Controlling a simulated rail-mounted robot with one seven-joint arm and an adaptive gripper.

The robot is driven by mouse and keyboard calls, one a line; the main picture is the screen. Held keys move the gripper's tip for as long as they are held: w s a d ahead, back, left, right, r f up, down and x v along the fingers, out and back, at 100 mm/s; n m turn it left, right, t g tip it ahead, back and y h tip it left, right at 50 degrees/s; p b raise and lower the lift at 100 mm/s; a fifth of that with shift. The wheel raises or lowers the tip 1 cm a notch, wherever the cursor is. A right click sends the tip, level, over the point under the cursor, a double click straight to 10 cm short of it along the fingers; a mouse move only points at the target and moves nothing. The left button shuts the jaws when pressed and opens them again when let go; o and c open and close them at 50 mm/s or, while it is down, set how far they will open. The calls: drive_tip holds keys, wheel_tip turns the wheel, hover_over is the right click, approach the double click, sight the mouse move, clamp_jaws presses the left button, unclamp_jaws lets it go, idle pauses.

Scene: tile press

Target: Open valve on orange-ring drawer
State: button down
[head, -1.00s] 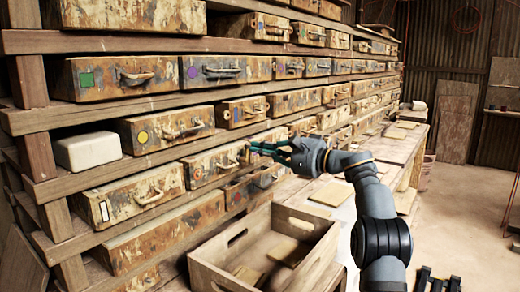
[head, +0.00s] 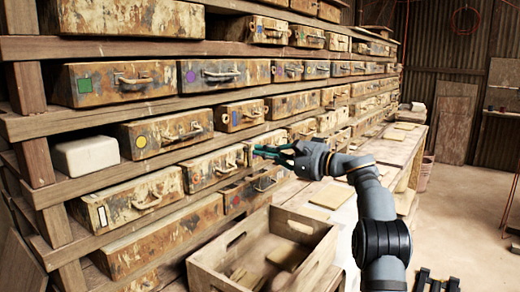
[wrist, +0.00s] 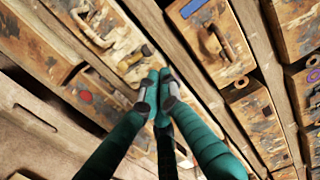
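A rusty drawer (head: 210,166) in the second row from the bottom carries a small ring-like mark (head: 197,174) at its left. It appears to be the orange-ring drawer, but the ring's colour is hard to make out. My gripper (head: 256,151), with teal fingers, is just right of that drawer's front, in front of the row. In the wrist view my gripper's fingertips (wrist: 158,86) come together with no object visible between them. A small brass-coloured valve-like fitting (wrist: 147,51) lies just beyond them on a drawer front. Whether the fingers touch it cannot be told.
A drawer with a red mark (head: 265,184) lies below my gripper. An open wooden crate (head: 212,268) stands in front of the lower shelves. A white block (head: 86,155) sits on the left shelf. A bench (head: 400,150) runs along the right, with floor free beyond it.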

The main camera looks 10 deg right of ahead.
drive_tip(key=w+d+b+v, duration=0.1)
drive_tip(key=b+v, duration=0.2)
drive_tip(key=v, duration=0.7)
drive_tip(key=shift+d+f, duration=0.2)
drive_tip(key=shift+d, duration=0.15)
drive_tip(key=shift+w, duration=0.1)
drive_tip(key=p+x, duration=0.2)
drive_tip(key=x, duration=0.5)
drive_tip(key=shift+w+a, duration=0.25)
drive_tip(key=shift+s, duration=0.1)
